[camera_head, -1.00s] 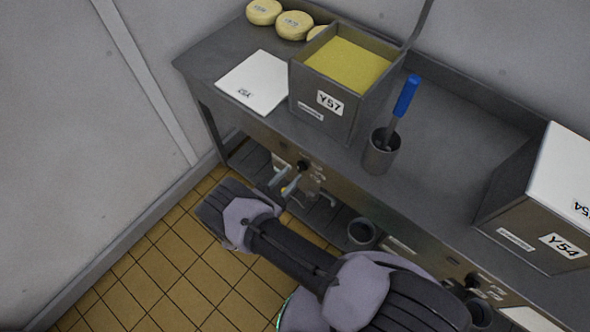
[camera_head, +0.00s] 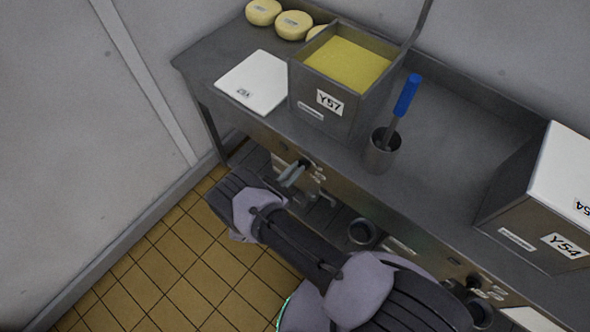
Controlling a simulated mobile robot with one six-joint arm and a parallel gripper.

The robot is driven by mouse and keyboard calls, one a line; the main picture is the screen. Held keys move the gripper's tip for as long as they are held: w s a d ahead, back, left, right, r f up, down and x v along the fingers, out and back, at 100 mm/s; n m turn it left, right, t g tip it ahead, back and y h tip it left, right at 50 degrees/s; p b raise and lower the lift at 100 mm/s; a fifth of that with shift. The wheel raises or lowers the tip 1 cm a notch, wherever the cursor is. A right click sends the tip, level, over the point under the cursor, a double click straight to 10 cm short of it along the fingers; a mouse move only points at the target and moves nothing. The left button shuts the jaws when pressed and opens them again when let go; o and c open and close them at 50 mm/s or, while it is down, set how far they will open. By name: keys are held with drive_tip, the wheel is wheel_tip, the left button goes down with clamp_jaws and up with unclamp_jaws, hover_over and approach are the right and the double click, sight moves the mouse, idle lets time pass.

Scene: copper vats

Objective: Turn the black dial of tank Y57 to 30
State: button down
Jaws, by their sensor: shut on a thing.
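Tank Y57 (camera_head: 327,102) is an open grey metal vat with yellow contents, standing on the counter with its label facing me. Its black dial (camera_head: 306,162) is on the counter's front panel below the tank. My gripper (camera_head: 299,170) is at the dial, its pale fingers shut on it. The fingers cover part of the dial, and its pointer and the number it shows are too small to read.
A white lid (camera_head: 252,82) lies left of the tank, with yellow cheeses (camera_head: 294,25) behind it. A metal cup (camera_head: 381,154) holds a blue-handled tool (camera_head: 406,97) to the right. Tank Y54 (camera_head: 520,222) stands farther right. Tiled floor is clear at left.

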drive_tip(key=shift+m, duration=0.4)
drive_tip(key=shift+s+d+f+m+b, duration=0.15)
drive_tip(key=shift+m+b, duration=0.35)
drive_tip(key=shift+m, duration=0.8)
drive_tip(key=shift+s+d+f+m+b, duration=0.15)
drive_tip(key=shift+m+b, duration=0.4)
drive_tip(key=shift+m, duration=0.75)
drive_tip(key=shift+s+d+f+m+b, duration=0.1)
drive_tip(key=shift+d+m+b, duration=0.3)
drive_tip(key=shift+m, duration=0.9)
drive_tip(key=shift+a, duration=0.15)
drive_tip(key=c, duration=1.4)
unclamp_jaws()
drive_tip(key=shift+r, duration=0.1)
drive_tip(key=shift+c, duration=0.2)
drive_tip(key=shift+s, duration=0.1)
